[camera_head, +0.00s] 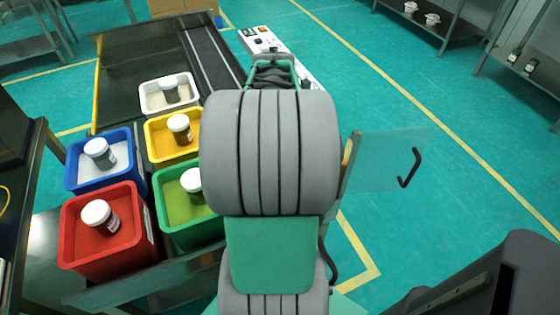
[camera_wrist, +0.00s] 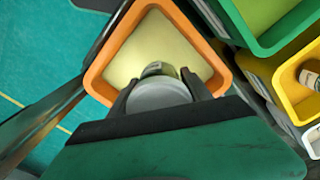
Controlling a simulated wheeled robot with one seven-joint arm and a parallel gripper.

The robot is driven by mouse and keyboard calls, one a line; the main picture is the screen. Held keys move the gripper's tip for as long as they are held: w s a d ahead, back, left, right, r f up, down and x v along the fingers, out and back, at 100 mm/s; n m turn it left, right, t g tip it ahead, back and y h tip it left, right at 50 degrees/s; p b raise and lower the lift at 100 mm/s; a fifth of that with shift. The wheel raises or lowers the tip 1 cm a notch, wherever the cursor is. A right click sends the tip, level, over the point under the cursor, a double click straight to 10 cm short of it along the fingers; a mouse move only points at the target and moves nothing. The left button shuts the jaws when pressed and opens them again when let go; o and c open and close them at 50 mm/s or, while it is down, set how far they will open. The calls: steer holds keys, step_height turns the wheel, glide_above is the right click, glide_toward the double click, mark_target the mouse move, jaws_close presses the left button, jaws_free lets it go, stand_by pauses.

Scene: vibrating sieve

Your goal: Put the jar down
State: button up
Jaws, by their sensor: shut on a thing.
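My gripper (camera_wrist: 163,100) shows in the wrist view, its two dark fingers closed on either side of a jar (camera_wrist: 160,95) with a pale round lid. The jar is over an orange bin (camera_wrist: 98,82) with a pale yellow inside floor. I cannot tell whether the jar touches that floor. In the head view my arm hides the gripper, the held jar and the orange bin.
In the head view, red (camera_head: 142,255), blue (camera_head: 133,150), green (camera_head: 165,228), yellow (camera_head: 152,138) and white (camera_head: 145,100) bins each contain a jar. A dark conveyor (camera_head: 195,50) lies behind them. A clear panel with a black handle (camera_head: 410,168) is at right.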

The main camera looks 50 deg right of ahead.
steer(key=shift+d+f, duration=0.8)
steer(key=shift+f, duration=0.15)
steer(key=shift+d+f, duration=0.15)
steer(key=shift+f, duration=0.75)
steer(key=shift+d+f, duration=0.1)
steer(key=shift+f, duration=0.8)
steer(key=o, duration=1.5)
steer(key=shift+f, duration=0.15)
steer(key=shift+c, duration=0.2)
